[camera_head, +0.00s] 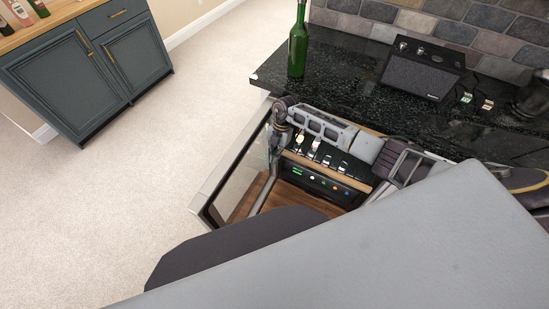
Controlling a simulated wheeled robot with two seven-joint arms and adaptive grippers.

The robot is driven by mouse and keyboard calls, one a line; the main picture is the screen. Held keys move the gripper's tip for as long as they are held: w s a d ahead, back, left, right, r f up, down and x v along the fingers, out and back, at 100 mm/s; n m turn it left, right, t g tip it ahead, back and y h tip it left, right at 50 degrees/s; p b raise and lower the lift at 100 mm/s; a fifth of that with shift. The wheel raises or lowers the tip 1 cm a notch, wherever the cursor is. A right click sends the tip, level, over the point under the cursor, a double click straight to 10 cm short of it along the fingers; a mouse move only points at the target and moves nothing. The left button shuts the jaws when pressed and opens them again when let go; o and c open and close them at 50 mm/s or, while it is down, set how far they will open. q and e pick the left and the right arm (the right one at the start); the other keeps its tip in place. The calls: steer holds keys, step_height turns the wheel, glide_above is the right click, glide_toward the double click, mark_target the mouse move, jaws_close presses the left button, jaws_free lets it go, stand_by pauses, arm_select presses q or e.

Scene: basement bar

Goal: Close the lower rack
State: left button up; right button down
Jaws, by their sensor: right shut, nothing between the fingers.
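An appliance (322,180) with a dark control strip, a lit green display and small coloured lights sits under the black counter. Its glass-paned, metal-framed door (206,200) stands open to the left. Brown wooden surfaces (283,199) show low inside the opening; I cannot tell which of them belongs to the lower rack, and the rest of the rack is hidden. My right arm reaches in from the right along the counter's front edge. My right gripper (274,155) points down over the opening beside the door, shut and empty. My left gripper is not in view.
The black counter (335,75) carries a green bottle (298,42) near its left end and a dark speaker-like box (422,70). A blue-grey cabinet (90,72) stands at the far left. The carpet (120,190) between is clear. My own body blocks the lower right.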

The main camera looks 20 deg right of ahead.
steer(key=v, duration=0.9)
steer(key=shift+w, duration=0.1)
